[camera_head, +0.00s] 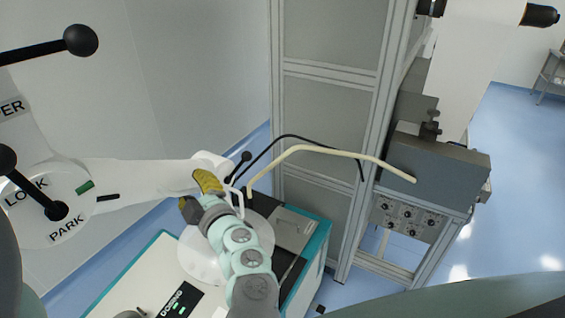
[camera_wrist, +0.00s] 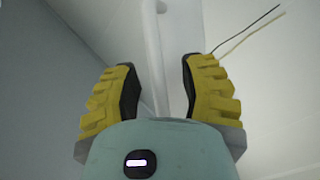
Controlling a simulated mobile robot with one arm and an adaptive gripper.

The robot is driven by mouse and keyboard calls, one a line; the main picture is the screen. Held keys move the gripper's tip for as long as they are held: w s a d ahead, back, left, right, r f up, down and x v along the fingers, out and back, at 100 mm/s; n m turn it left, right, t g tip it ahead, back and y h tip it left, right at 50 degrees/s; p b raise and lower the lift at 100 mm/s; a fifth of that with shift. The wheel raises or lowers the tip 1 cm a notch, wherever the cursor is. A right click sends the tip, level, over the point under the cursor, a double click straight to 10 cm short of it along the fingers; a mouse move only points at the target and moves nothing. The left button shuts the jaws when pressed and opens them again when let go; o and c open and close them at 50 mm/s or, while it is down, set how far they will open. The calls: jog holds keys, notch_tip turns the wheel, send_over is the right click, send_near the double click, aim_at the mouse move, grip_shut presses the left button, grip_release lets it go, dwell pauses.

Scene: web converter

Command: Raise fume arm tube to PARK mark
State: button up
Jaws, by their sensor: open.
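The white fume arm tube (camera_head: 140,172) runs roughly level from a round joint plate (camera_head: 45,205) at the left to a bend near my gripper. The plate carries the words LOCK and PARK (camera_head: 66,229), a green mark (camera_head: 85,187) and a black-knobbed lever. My gripper (camera_head: 198,192) has yellow ribbed fingers and is beside the tube's right end. In the wrist view my gripper (camera_wrist: 160,88) is open, with a thin white bar (camera_wrist: 153,60) showing between the fingers. I cannot tell whether either finger touches it.
A grey metal frame (camera_head: 335,73) with panels stands right of my gripper. A grey box (camera_head: 437,172) is mounted on it, with a cream hose (camera_head: 340,152) and a black cable reaching left. A teal-edged cabinet (camera_head: 318,245) stands below.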

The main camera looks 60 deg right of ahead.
grip_shut()
dwell(0.3)
jog(key=shift+r, duration=0.1)
